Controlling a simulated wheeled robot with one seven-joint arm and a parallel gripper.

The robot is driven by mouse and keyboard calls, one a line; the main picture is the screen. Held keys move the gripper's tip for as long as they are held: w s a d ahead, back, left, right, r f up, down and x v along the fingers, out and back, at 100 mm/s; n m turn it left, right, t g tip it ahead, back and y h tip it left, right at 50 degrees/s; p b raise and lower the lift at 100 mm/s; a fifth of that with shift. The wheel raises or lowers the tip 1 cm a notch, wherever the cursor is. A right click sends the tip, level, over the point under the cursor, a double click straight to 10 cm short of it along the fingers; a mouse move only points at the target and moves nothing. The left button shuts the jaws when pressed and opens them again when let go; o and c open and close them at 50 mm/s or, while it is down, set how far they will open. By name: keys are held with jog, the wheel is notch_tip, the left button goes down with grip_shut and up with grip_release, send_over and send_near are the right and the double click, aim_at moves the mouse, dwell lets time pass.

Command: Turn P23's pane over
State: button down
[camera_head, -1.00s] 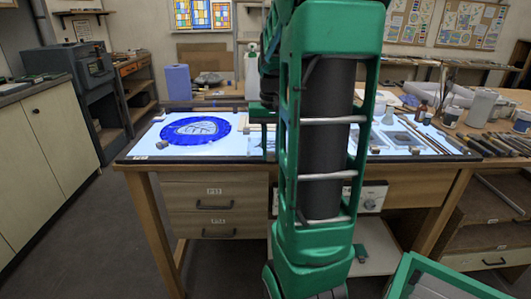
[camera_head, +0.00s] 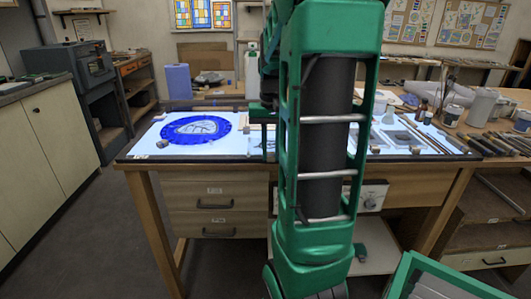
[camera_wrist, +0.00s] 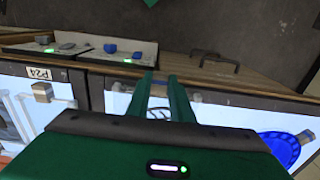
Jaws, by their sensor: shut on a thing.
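My gripper (camera_wrist: 160,78) is low over the lit table. In the wrist view its two green fingers stand around a small grey piece (camera_wrist: 158,89). Pale glass with dark lines (camera_wrist: 159,112) lies just below, partly hidden by my gripper's body; I take it for P23's pane, but its label cannot be read. In the head view my arm covers most of this spot. A small pane with dark lines shows just left of my arm (camera_head: 257,146).
A blue round pane (camera_head: 195,130) lies on the left of the light table (camera_head: 240,152). A label P24 (camera_wrist: 38,73) marks the table edge. A grey block (camera_wrist: 42,92) stands near it. Brushes, bottles and jars crowd the right bench.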

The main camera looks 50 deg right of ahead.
jog(key=c, duration=1.5)
grip_release()
notch_tip(320, 180, up, 11)
jog(key=shift+w+f, duration=0.1)
jog(key=shift+f, duration=0.1)
jog(key=s+a+f+n, duration=0.1)
jog(key=s+a+f, duration=0.3)
jog(key=a, duration=0.2)
jog(key=s+a+f+n, duration=0.1)
jog(key=s+a+f, duration=0.4)
jog(key=s+a+f+n, duration=0.1)
jog(key=s+a+f, duration=0.3)
jog(key=a, duration=0.2)
jog(key=shift+s+a+f+n, duration=0.3)
jog(key=shift+s+f, duration=0.1)
